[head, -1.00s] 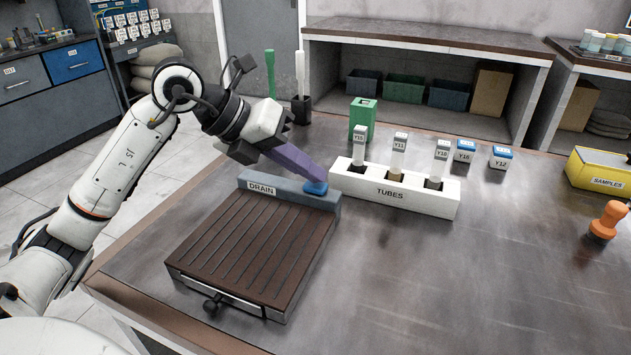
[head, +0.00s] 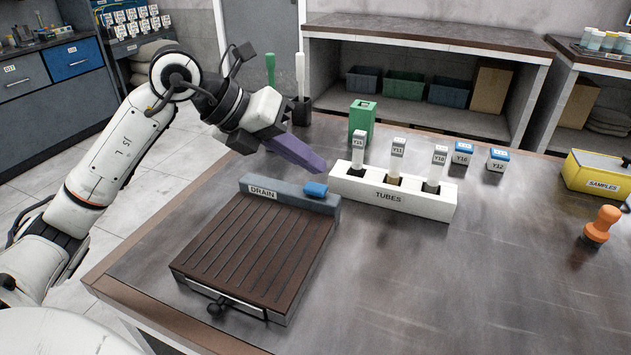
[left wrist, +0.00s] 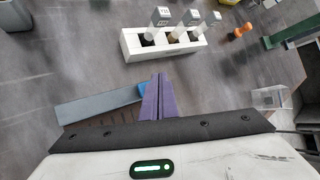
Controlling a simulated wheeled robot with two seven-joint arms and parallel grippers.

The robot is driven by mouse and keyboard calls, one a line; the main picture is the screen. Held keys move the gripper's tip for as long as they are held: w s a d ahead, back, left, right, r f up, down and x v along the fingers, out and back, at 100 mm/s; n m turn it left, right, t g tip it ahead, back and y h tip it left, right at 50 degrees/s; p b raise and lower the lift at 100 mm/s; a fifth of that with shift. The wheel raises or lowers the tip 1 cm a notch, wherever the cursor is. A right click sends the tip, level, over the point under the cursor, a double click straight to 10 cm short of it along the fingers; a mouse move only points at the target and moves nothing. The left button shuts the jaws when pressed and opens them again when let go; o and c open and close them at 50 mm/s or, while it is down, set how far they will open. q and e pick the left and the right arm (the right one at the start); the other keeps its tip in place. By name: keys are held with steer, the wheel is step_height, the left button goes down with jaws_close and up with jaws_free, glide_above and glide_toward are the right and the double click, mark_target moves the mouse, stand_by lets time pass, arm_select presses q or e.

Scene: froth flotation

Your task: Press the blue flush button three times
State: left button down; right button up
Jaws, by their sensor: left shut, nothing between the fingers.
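The blue flush button (head: 315,189) sits at the right end of the grey bar labelled DRAIN (head: 287,194), behind the brown slatted drain grate (head: 255,245). My left gripper (head: 321,168) is shut and empty, its purple fingers pointing down to the right. In the head view its tips are a little above the button, with a gap between them. In the left wrist view the shut fingers (left wrist: 160,78) hide part of the button (left wrist: 141,91). My right gripper is not in view.
A white TUBES rack (head: 388,196) holding tubes stands just right of the button. A green block (head: 362,121) and two blue-capped vials stand behind it. A yellow SAMPLES box (head: 597,180) and an orange-handled stamp (head: 603,225) are far right. The front right tabletop is clear.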

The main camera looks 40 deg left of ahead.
mark_target(308, 188)
arm_select(q)
steer(key=shift+r+p, duration=1.25)
steer(key=shift+r, duration=0.75)
stand_by(0.8)
step_height(308, 188, up, 4)
steer(key=p, duration=0.9)
steer(key=shift+f, duration=0.1)
steer(key=shift+f, duration=0.15)
